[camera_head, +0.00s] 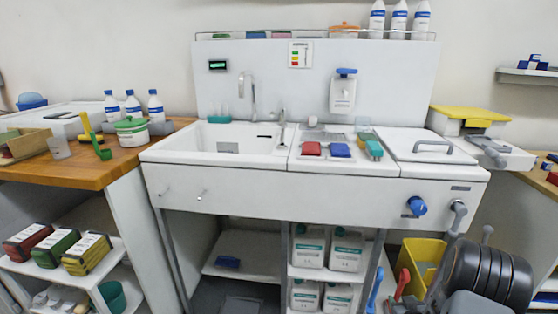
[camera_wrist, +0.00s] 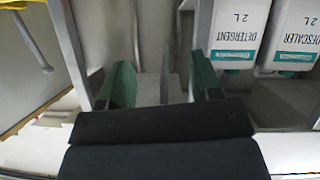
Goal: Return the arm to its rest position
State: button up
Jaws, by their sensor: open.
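My gripper (camera_wrist: 164,78) shows in the wrist view with its two dark green fingers spread apart. Nothing is held between them. Behind the fingers are grey panels and a pale upright strip. White containers stand just beyond the right finger: a detergent container (camera_wrist: 238,30) and a descaler container (camera_wrist: 298,30), with their labels upside down in this view. I see clear space between them and the finger. I cannot make out my gripper in the head view.
A white sink unit (camera_head: 225,180) fills the middle. White containers (camera_head: 309,248) stand on shelves below it. A yellow bin (camera_head: 425,255) is at the lower right. A wooden counter (camera_head: 85,175) with bottles and a green-lidded pot (camera_head: 131,130) is at left.

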jog(key=s+a+r+g+p, duration=0.15)
jog(key=a+r+p, duration=0.3)
jog(key=r, duration=0.65)
jog(key=a+r+g+p, duration=0.25)
jog(key=r+p, duration=0.35)
jog(key=r, duration=0.5)
jog(key=s+a+r+g+p, duration=0.1)
jog(key=a+r+p, duration=0.35)
jog(key=r, duration=0.55)
jog(key=s+a+r+g+y+p, duration=0.1)
jog(key=s+a+r+p, duration=0.4)
jog(key=r, duration=0.5)
jog(key=s+a+r+g+y+p, duration=0.1)
jog(key=s+a+r+g+p, duration=0.2)
jog(key=s+a+r+p, duration=0.3)
jog(key=s+r, duration=0.3)
jog(key=s, duration=0.1)
jog(key=shift+a+r+y+p, duration=0.3)
jog(key=shift+r+p, duration=0.05)
jog(key=shift+p, duration=0.05)
